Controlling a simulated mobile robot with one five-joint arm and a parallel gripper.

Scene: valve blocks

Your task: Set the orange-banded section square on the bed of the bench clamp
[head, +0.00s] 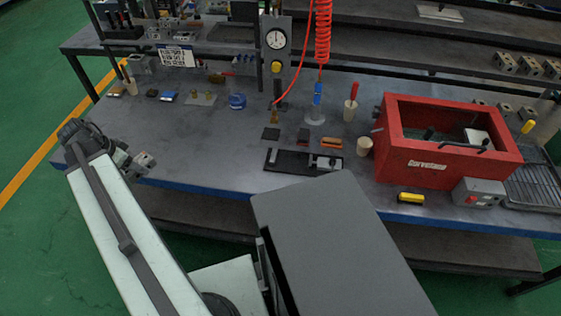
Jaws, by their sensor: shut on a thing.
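My gripper (127,166) is at the left, by the left end of the bench, partly hidden behind my own arm. It is shut on a small grey block with dark holes (144,163). No orange band can be made out on this block at this size. The bench clamp (303,161) is a long dark bed with a pale jaw at its left end, near the front middle of the bench. Its bed looks empty. My gripper is well to the left of the clamp. A small orange-topped piece (331,141) lies just behind the clamp.
A red open-topped box (450,166) stands right of the clamp, with a beige cup (364,146) beside it. A gauge post (276,55) and red coiled hose (323,32) rise behind. Several small blocks (505,62) sit at the right. The bench between gripper and clamp is clear.

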